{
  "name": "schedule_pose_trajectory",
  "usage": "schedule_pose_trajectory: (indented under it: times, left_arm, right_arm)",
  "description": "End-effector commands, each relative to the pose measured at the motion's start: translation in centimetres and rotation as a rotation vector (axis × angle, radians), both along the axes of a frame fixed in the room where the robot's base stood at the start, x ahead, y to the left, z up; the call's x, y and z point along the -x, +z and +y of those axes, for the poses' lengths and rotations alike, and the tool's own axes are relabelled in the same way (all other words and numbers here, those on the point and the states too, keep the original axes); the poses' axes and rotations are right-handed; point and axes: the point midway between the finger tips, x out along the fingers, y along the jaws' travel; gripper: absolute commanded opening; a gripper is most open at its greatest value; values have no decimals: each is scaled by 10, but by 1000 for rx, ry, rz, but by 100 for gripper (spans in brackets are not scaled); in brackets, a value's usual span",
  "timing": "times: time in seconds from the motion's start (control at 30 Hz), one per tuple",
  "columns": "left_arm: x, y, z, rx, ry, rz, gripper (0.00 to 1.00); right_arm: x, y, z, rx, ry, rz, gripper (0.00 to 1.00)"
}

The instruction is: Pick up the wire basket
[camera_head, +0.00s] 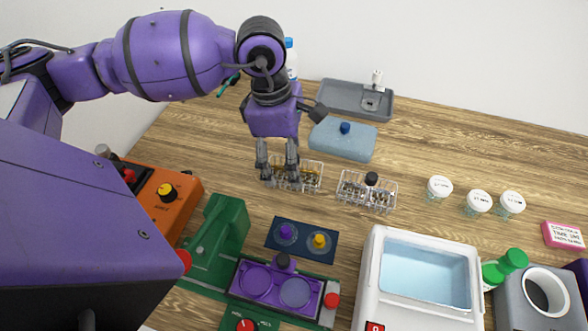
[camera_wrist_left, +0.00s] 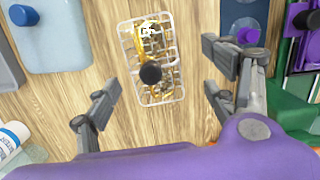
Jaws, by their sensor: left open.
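A white wire basket (camera_head: 313,178) holding small grey and yellowish pieces stands on the wooden table, partly hidden by my left gripper in the head view. In the left wrist view a wire basket (camera_wrist_left: 180,84) lies ahead, between and beyond the fingertips, with a black knob (camera_wrist_left: 151,72) over it. My left gripper (camera_head: 278,182) points down above the basket's left part. It is open and empty, with its fingers (camera_wrist_left: 163,98) apart on either side and no contact visible. A second, similar basket (camera_head: 348,196) with a black knob stands to the right. My right gripper is not in view.
A light blue pad (camera_head: 350,145) with a blue knob lies behind the basket, a grey tray (camera_head: 335,97) farther back. In front is a dark blue mat (camera_head: 300,246) with purple and yellow knobs. A white bath (camera_head: 375,275) and several lidded cups (camera_head: 439,188) stand right.

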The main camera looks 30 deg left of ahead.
Motion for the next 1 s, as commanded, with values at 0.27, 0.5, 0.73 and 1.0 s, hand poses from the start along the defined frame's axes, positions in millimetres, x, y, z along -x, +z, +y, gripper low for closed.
schedule_pose_trajectory:
  times: [0.27,0.5,0.73,1.0]
  left_arm:
    - [-11,-36,-10,2,1,2,77]
    - [-12,-50,-11,-1,0,-1,77]
    - [-12,-50,-11,-1,0,-1,66]
    - [-12,-50,-11,-1,0,-1,30]
  right_arm:
    - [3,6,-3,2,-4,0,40]
    - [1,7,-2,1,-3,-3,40]
    - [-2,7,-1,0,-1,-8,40]
    - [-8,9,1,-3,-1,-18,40]
